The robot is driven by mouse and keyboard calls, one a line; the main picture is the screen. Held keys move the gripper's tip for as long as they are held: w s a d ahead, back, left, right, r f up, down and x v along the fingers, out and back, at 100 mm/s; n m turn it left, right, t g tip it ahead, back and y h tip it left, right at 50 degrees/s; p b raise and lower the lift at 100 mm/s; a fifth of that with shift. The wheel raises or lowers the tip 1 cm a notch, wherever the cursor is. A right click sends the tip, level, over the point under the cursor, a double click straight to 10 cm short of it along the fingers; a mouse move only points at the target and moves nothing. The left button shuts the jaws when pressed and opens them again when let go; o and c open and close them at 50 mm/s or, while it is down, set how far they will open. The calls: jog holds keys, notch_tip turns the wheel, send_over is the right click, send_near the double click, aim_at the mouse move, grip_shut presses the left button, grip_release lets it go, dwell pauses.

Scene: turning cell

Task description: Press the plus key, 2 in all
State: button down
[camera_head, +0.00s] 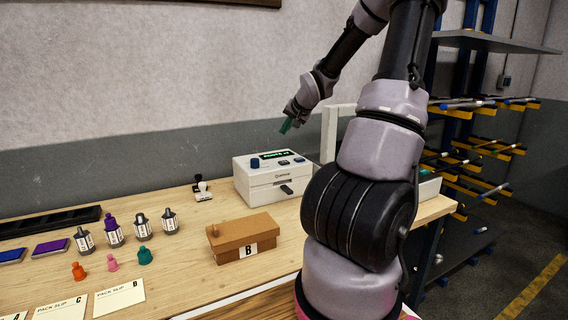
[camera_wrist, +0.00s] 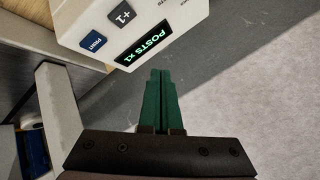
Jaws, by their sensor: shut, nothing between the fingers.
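The white label machine (camera_head: 262,182) stands on the bench in the head view, with a lit green display and small dark keys on its top. In the wrist view, the dark plus key (camera_wrist: 122,14), marked "+1", is near the top edge beside the blue PRINT key (camera_wrist: 93,42). The display (camera_wrist: 145,44) reads "POSTS x1". My gripper (camera_head: 287,126) is shut and empty, its green fingers in the air above the machine. In the wrist view the fingertips (camera_wrist: 160,74) appear just off the display side of the machine, apart from the plus key.
A cardboard box marked B (camera_head: 241,240) sits in front of the machine. A stamp (camera_head: 202,190) stands to its left. Several bottles, coloured caps and pack slips (camera_head: 119,298) lie further left. A white upright frame (camera_head: 330,135) rises just right of the machine.

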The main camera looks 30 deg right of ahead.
aim_at(285, 163)
jog(key=shift+f, duration=0.1)
jog(key=shift+f, duration=4.35)
jog(key=shift+f, duration=0.4)
jog(key=shift+f, duration=0.45)
jog(key=shift+r, duration=0.9)
